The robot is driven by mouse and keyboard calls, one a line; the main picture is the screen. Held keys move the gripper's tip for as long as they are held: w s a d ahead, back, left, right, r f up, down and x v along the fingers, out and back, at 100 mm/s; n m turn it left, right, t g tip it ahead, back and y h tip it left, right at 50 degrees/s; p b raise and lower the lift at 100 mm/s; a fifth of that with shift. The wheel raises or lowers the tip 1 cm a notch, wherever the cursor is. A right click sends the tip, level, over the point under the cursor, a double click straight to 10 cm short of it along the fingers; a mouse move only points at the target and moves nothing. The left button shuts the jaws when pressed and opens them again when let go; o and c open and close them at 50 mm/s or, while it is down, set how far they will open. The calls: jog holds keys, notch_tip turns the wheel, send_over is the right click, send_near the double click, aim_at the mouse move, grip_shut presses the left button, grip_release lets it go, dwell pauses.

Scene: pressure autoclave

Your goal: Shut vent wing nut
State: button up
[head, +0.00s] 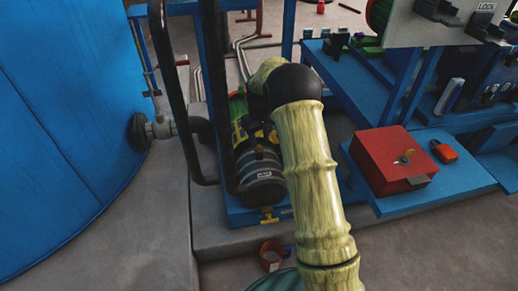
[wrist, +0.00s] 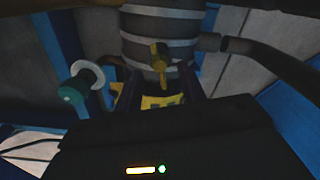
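A small brass wing-shaped piece, which looks like the vent wing nut (wrist: 160,52), is on the front of a dark banded cylinder (wrist: 165,28) in the wrist view. A brass fitting (head: 268,213) also shows low on the black banded vessel (head: 262,180) in the head view; I cannot tell if it is the same piece. My gripper (wrist: 160,88) has its two dark fingers apart in the wrist view. The brass piece is beyond the fingertips, between them in the picture, with no visible contact. In the head view my arm hides the gripper.
A large blue tank (head: 60,110) and black pipes (head: 176,90) stand left of the vessel. A red box (head: 393,160) and a red padlock (head: 444,152) rest on a blue shelf at right. In the wrist view, a teal-and-white knob (wrist: 82,82) is left and a dark pipe (wrist: 260,55) right.

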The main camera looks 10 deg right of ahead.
aim_at(259, 147)
jog(key=shift+f+b, duration=0.45)
jog(key=shift+f, duration=1.15)
grip_shut()
jog(key=shift+a, duration=0.15)
jog(key=shift+r, duration=0.1)
